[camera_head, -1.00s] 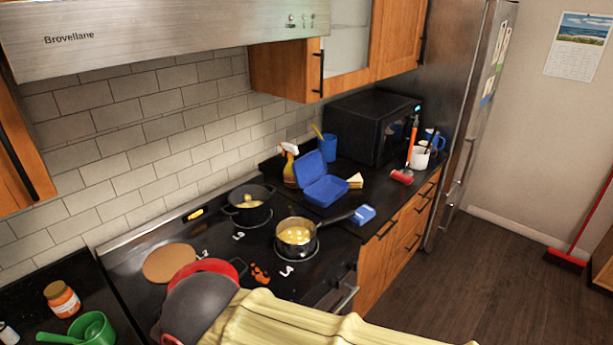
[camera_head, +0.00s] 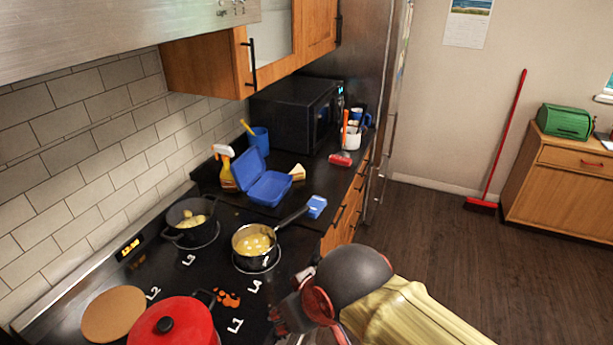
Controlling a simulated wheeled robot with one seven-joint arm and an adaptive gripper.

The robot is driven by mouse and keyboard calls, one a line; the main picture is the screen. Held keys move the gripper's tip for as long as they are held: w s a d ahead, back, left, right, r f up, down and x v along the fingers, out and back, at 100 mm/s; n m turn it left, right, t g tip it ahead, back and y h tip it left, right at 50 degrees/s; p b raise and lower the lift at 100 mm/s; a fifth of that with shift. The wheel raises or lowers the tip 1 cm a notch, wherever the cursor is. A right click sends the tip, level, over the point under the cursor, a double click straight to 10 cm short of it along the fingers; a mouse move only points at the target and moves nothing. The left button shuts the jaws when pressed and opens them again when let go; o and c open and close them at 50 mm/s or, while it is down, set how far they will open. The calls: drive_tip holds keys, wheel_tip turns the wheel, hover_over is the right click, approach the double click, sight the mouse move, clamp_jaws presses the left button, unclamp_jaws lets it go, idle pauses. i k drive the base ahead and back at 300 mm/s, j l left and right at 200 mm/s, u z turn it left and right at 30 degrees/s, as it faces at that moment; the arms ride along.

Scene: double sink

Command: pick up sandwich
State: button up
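The sandwich (camera_head: 297,172) is a small pale wedge on the dark counter, just right of the open blue lunch box (camera_head: 263,187). My gripper (camera_head: 290,312) is low in the picture, over the front of the stove near the burner mark L1.
A pan of yellow food (camera_head: 254,240), a dark pot (camera_head: 190,219) and a red lidded pot (camera_head: 174,325) stand on the stove. A blue sponge-like block (camera_head: 316,206) lies at the counter edge. A spray bottle (camera_head: 225,168) and microwave (camera_head: 296,112) stand behind.

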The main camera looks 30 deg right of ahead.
sight(298, 172)
drive_tip(key=z, duration=0.8)
drive_tip(key=i+l, duration=0.15)
drive_tip(key=l, duration=0.3)
drive_tip(key=i+l, duration=0.1)
drive_tip(key=l, duration=0.3)
drive_tip(key=i+l, duration=0.15)
drive_tip(key=l, duration=0.3)
drive_tip(key=i+l+u, duration=0.15)
drive_tip(key=i+l, duration=1.1)
drive_tip(key=i+j, duration=0.2)
drive_tip(key=i, duration=0.25)
drive_tip(key=i+j, duration=0.2)
drive_tip(key=i, duration=0.2)
drive_tip(key=u, duration=0.05)
